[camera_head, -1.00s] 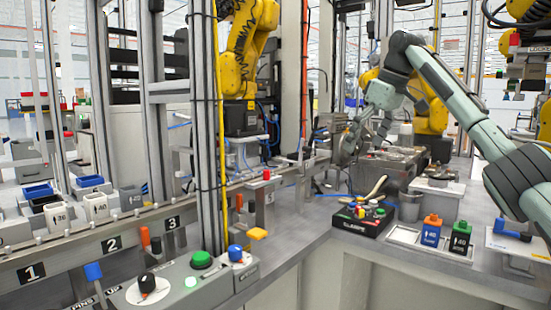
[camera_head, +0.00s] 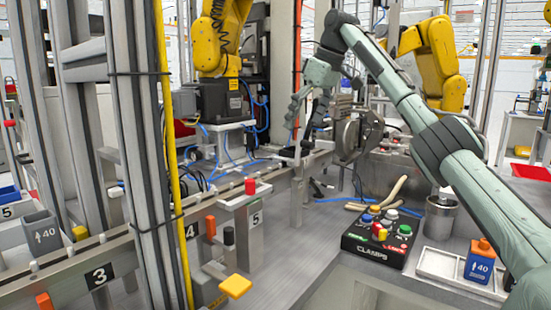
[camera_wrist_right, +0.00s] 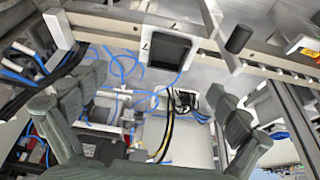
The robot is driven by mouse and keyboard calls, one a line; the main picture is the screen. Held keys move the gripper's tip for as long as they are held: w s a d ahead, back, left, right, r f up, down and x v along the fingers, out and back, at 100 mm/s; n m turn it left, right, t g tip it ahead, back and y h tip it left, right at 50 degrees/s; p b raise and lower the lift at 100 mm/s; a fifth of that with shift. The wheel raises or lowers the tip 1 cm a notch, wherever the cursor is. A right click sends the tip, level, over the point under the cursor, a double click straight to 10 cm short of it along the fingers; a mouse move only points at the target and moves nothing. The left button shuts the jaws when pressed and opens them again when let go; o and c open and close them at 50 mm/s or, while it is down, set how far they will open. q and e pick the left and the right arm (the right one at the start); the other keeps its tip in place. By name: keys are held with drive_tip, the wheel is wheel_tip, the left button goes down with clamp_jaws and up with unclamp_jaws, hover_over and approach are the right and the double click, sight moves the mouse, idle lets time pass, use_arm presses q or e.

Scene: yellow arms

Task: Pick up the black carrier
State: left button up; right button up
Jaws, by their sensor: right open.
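The black carrier (camera_wrist_right: 170,52) shows in the right wrist view as a dark, square, open-topped piece on the rail, beside a plate marked 7. In the head view a small dark shape (camera_head: 291,152) on the rail below my right gripper may be the same carrier, but it is too small to be sure. My right gripper (camera_head: 304,128) is open and empty, its fingers pointing down over the far part of the rail. In the right wrist view its two fingers (camera_wrist_right: 155,82) are spread wide, with the carrier beyond them, not between them. My left gripper is not in view.
A yellow arm on a black base (camera_head: 222,98) stands left of the rail. A metal upright with a yellow cable (camera_head: 172,160) rises in front. A clamp button box (camera_head: 375,252), a metal cup (camera_head: 440,218) and a blue bottle (camera_head: 479,266) stand on the right bench.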

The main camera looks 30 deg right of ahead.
sight(294, 148)
drive_tip(key=shift+s+a+r, duration=0.25)
drive_tip(key=shift+a+r, duration=0.1)
drive_tip(key=shift+a, duration=0.2)
drive_tip(key=shift+x, duration=0.85)
drive_tip(key=x, duration=0.5)
drive_tip(key=shift+s+d+f, duration=0.25)
drive_tip(key=shift+s+f, duration=0.05)
drive_tip(key=shift+f, duration=0.1)
drive_tip(key=shift+w+f, duration=0.15)
drive_tip(key=shift+f, duration=0.15)
drive_tip(key=shift+a, duration=0.1)
drive_tip(key=c, duration=1.4)
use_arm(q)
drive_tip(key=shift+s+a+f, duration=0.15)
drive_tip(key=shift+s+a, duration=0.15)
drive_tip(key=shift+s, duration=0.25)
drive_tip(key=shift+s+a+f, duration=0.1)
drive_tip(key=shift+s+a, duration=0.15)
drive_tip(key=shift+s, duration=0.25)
use_arm(e)
drive_tip(key=shift+c, duration=0.5)
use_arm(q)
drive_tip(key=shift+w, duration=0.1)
use_arm(e)
drive_tip(key=shift+r, duration=0.1)
